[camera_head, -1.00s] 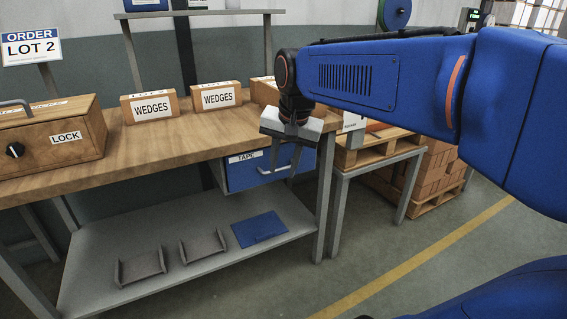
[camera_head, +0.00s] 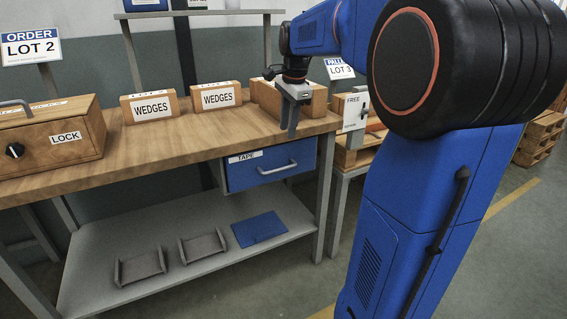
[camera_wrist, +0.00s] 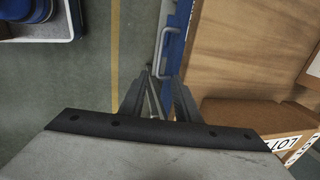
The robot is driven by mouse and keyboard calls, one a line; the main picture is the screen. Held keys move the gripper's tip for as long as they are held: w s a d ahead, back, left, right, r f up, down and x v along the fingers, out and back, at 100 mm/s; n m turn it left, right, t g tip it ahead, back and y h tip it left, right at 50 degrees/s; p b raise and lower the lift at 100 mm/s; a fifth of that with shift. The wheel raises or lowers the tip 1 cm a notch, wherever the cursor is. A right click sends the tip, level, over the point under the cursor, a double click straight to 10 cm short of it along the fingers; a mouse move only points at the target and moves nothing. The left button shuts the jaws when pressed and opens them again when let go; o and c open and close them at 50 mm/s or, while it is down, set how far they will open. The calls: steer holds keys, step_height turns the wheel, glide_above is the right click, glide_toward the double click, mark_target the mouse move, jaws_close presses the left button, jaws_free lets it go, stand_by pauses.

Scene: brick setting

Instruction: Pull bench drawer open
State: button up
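The bench drawer (camera_head: 240,178) has a blue front marked TAPE and hangs under the right end of the wooden bench top. Its grey bar handle (camera_head: 277,170) runs across the front; the handle also shows in the wrist view (camera_wrist: 159,52). I cannot tell whether the drawer stands slightly out. My gripper (camera_head: 291,132) points down near the bench's front edge, above the drawer front and apart from the handle. In the wrist view its fingers (camera_wrist: 162,76) are parted, with nothing seen held between them.
The bench top (camera_head: 160,160) carries a LOCK box (camera_head: 75,150), two WEDGES boxes (camera_head: 152,107) and an open wooden box (camera_head: 265,96) behind my gripper. A lower shelf (camera_head: 110,235) holds brackets and a blue plate (camera_head: 260,229). A side stand is at the right.

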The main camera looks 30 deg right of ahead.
mark_target(284, 169)
steer(key=w+f, duration=0.1)
steer(key=f, duration=0.4)
steer(key=w+f, duration=0.1)
steer(key=f, duration=0.3)
steer(key=w+f, duration=0.1)
steer(key=f, duration=0.4)
steer(key=shift+d+f, duration=0.1)
steer(key=shift+f, duration=0.25)
steer(key=shift+s, duration=0.1)
jaws_close()
